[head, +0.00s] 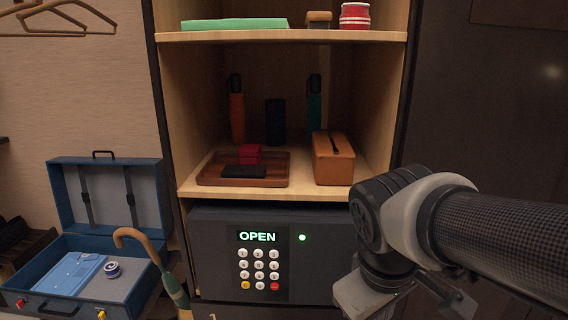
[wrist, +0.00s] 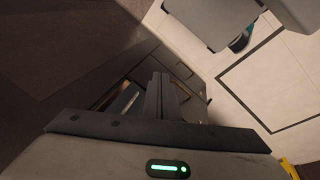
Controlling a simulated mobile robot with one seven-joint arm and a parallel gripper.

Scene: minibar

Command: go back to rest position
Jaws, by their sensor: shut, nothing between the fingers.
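My gripper shows in the wrist view (wrist: 160,82), where its two dark fingers lie close together with nothing seen between them. It is shut and empty. In the head view my arm comes in from the right edge and bends down in front of the right side of the safe (head: 330,265). The fingertips are hard to make out there, near the bottom edge.
The safe's display reads OPEN. Above it, a shelf holds a wooden tray (head: 208,178) and a brown tissue-style box (head: 333,160). An open blue suitcase (head: 135,195) and an umbrella (head: 172,285) stand at left. Pale floor tiles (wrist: 285,80) show in the wrist view.

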